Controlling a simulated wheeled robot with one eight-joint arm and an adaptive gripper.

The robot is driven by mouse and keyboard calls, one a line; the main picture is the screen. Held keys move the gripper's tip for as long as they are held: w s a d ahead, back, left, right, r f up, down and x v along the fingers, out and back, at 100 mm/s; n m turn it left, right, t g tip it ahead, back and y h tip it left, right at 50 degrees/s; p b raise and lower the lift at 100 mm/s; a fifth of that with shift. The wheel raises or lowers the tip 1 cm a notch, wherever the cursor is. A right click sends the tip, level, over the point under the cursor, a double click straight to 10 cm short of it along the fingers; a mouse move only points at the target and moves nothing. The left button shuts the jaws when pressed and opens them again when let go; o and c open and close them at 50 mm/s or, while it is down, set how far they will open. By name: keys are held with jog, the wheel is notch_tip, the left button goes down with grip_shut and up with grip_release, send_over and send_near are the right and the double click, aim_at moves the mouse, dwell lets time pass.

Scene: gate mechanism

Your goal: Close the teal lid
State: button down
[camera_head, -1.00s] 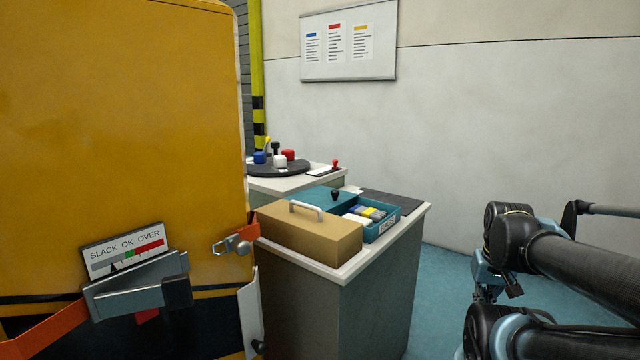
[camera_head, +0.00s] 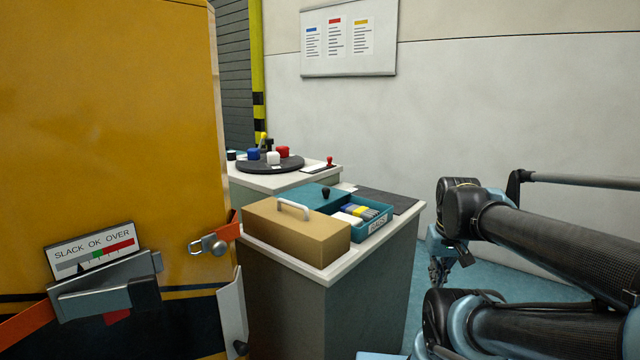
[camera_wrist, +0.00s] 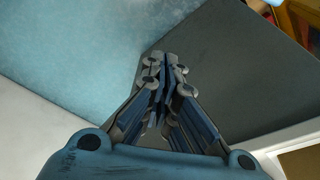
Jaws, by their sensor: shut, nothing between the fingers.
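The teal box (camera_head: 378,232) stands on the near grey cabinet, behind a tan case. Its teal lid (camera_head: 312,197), with a black knob (camera_head: 325,192), lies toward the back left, and part of it is hidden by the tan case. The front right part of the box is open and shows white, yellow, grey and blue blocks. My gripper (camera_head: 437,275) is right of the cabinet, below its top and apart from the lid. In the wrist view my gripper (camera_wrist: 165,70) is shut and empty, with the cabinet's dark side behind it.
The tan case (camera_head: 295,232) with a light handle stands close to the box. A dark mat (camera_head: 388,200) lies behind it on the cabinet top (camera_head: 335,270). A large yellow panel (camera_head: 110,130) with an orange latch fills the left. A round dark tray (camera_head: 270,165) stands farther back.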

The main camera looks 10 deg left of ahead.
jog(key=w+a+r+n, duration=0.2)
jog(key=w+a+r, duration=0.3)
jog(key=w+r, duration=0.45)
notch_tip(320, 180, up, 12)
jog(key=n+y, duration=0.2)
jog(key=n, duration=0.4)
send_over(320, 196)
jog(key=w, duration=0.2)
jog(key=x, duration=0.5)
jog(key=a+x, duration=0.1)
jog(key=x, duration=0.2)
jog(key=shift+a+f, duration=0.15)
jog(key=shift+f, duration=0.1)
jog(key=shift+s+d+f, duration=0.2)
jog(key=shift+s+d, duration=1.2)
jog(key=shift+s, duration=0.1)
jog(key=shift+r, duration=0.1)
jog(key=shift+s, duration=0.1)
